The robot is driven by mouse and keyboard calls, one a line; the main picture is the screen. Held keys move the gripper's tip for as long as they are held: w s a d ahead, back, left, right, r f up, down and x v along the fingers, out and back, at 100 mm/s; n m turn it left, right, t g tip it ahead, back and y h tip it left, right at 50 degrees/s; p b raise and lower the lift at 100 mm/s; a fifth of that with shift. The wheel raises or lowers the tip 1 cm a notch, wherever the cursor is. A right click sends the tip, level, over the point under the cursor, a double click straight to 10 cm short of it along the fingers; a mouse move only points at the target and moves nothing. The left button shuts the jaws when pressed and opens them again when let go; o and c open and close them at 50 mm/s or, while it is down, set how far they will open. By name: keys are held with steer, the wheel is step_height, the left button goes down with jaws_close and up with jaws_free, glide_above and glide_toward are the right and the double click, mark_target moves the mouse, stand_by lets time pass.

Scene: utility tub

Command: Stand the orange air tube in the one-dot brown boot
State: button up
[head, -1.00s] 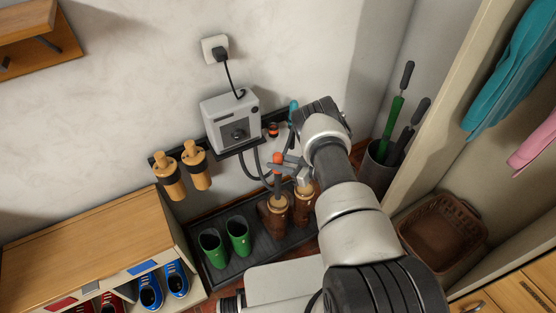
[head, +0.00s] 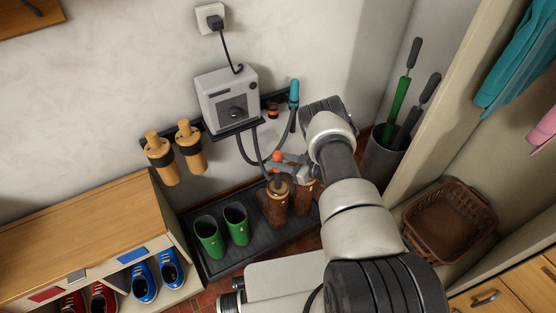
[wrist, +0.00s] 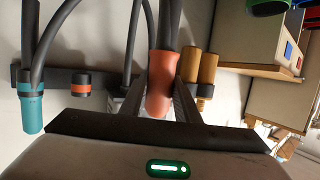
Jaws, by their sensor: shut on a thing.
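My gripper (head: 285,167) is shut on the orange air tube (head: 278,156) above the left brown boot (head: 272,206). In the wrist view the tube's orange sleeve (wrist: 162,78) sits between the fingers, with grey hose running from it. In the head view a dark line runs from the orange part down to the boot's mouth; whether the tube's end is inside cannot be told. The right brown boot (head: 304,199) stands close beside it, partly hidden by my arm. Dot marks on the brown boots are too small to read.
Green boots (head: 222,232) share the dark tray (head: 252,250). A grey dryer box (head: 226,97) is on the wall, with a teal tube (head: 294,92) on the rail. Two wooden-handled pieces (head: 175,152) hang left. A bin with tools (head: 382,162) stands right.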

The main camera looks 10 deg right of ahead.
mark_target(278, 177)
step_height(278, 177, down, 6)
steer(key=b, duration=0.4)
steer(key=shift+r, duration=0.15)
steer(key=shift+f, duration=2.45)
steer(key=o, duration=1.2)
steer(key=p+v, duration=0.4)
steer(key=v, duration=1.3)
steer(key=shift+d, duration=0.2)
steer(key=shift+r, duration=0.1)
